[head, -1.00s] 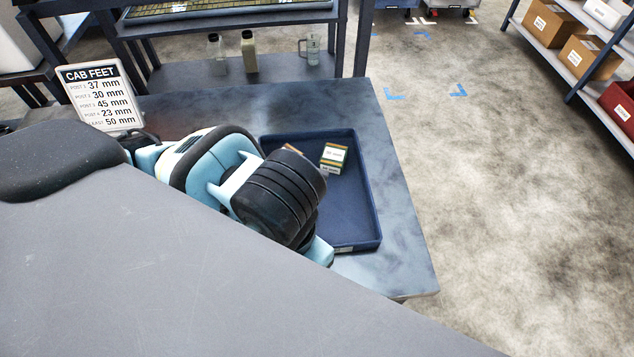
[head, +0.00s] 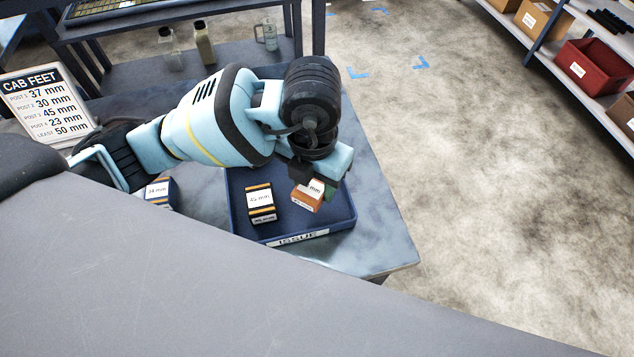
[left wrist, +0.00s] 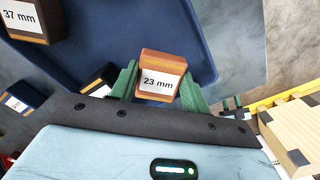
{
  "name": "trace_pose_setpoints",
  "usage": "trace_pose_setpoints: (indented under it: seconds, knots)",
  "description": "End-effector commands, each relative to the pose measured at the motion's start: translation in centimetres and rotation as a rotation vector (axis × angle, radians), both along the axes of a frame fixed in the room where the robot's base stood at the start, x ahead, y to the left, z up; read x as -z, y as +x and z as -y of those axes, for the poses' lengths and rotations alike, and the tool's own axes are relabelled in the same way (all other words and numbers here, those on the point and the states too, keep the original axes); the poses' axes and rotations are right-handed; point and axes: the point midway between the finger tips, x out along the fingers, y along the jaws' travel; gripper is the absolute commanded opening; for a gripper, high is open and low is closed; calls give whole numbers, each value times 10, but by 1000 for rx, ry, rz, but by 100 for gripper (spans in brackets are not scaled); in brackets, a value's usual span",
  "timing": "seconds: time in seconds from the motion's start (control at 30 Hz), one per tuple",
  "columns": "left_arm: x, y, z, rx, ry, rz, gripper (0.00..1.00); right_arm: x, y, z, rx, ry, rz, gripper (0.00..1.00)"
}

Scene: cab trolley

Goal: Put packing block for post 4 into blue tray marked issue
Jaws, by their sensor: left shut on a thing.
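The 23 mm block, orange-brown with a white label, is between the green fingers of my left gripper (left wrist: 160,88), which is shut on it; its label (left wrist: 158,83) reads clearly in the left wrist view. The sign (head: 45,102) gives 23 mm for post 4. In the head view my left gripper (head: 314,190) holds the orange block (head: 305,199) over the right part of the blue tray (head: 342,222), marked ISSUE on its front. I cannot tell whether the block touches the tray floor. My right gripper is not in view.
Another block (head: 158,192) lies on the bench left of the tray. The left wrist view shows a 37 mm block (left wrist: 22,18) and a pale wooden block (left wrist: 292,130). Bottles stand on a shelf behind.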

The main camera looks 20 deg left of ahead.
Motion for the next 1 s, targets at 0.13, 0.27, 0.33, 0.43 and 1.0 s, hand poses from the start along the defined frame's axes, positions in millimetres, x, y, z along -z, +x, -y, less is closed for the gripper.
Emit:
trace_pose_setpoints:
  seconds: [0.13,0.27,0.33,0.43,1.0]
  knots:
    - [1,6,1,1,-1,0,24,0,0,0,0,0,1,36]
    - [1,7,1,1,-1,0,24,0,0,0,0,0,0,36]
    - [1,11,2,0,-1,1,24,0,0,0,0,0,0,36]
    - [9,14,2,1,0,-4,24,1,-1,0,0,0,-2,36]
    - [39,14,2,1,-1,0,24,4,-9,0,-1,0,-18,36]
